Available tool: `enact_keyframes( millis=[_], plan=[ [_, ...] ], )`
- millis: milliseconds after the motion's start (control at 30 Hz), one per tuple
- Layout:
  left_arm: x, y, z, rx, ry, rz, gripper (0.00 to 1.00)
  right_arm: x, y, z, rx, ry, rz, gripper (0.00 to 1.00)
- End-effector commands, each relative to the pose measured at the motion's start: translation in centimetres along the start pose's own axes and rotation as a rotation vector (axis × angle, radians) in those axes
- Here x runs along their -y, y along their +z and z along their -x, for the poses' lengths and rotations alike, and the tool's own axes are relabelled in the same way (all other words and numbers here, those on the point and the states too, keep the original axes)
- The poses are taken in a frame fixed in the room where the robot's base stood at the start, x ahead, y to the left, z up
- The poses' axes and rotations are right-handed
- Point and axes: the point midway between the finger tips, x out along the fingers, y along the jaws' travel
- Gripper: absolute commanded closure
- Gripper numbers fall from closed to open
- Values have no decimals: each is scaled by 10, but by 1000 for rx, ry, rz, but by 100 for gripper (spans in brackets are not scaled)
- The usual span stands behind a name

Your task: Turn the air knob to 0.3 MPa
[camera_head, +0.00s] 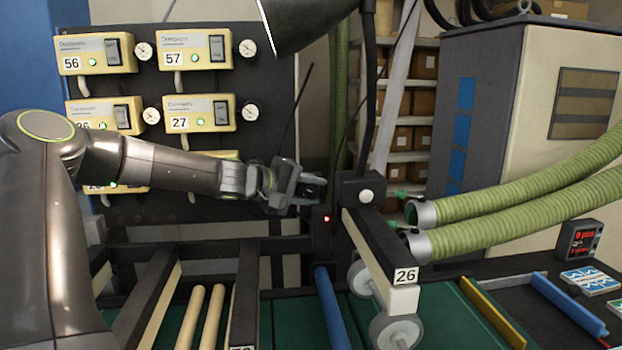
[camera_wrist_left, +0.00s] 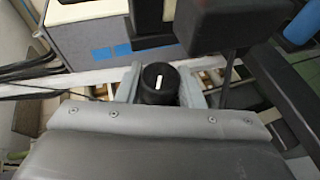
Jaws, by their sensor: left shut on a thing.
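The air knob (camera_wrist_left: 158,84) is a black round knob with a short white mark, seen in the left wrist view. It sits between the two fingers of my left gripper (camera_wrist_left: 158,88), which touch its sides. The mark runs nearly straight up and down in that view. In the head view my left gripper (camera_head: 306,188) is beside the black block (camera_head: 360,190) of the roller arm, and its fingers mostly hide the knob. No pressure value can be read. My right gripper is not in view.
Numbered yellow boxes with small white gauges (camera_head: 248,48) hang on the dark panel behind my left arm. A black lamp (camera_head: 300,22) hangs above. The arm labelled 26 (camera_head: 405,275), green hoses (camera_head: 520,195) and a red display (camera_head: 580,240) are to the right.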

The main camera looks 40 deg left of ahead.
Motion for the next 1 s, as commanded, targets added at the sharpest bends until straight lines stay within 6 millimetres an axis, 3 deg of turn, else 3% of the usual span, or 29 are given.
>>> enact_keyframes(
  millis=[367, 400, 533, 1000],
  plan=[
    [0, 0, 0, 1, -11, -7, 89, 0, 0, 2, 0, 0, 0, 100],
    [0, 0, 0, 1, -11, -7, 62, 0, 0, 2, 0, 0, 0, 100],
    [0, 0, 0, 1, -11, -6, 45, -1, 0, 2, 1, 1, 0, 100],
    [-4, 4, -1, 4, -10, -7, 44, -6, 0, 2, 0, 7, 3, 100]
  ],
)
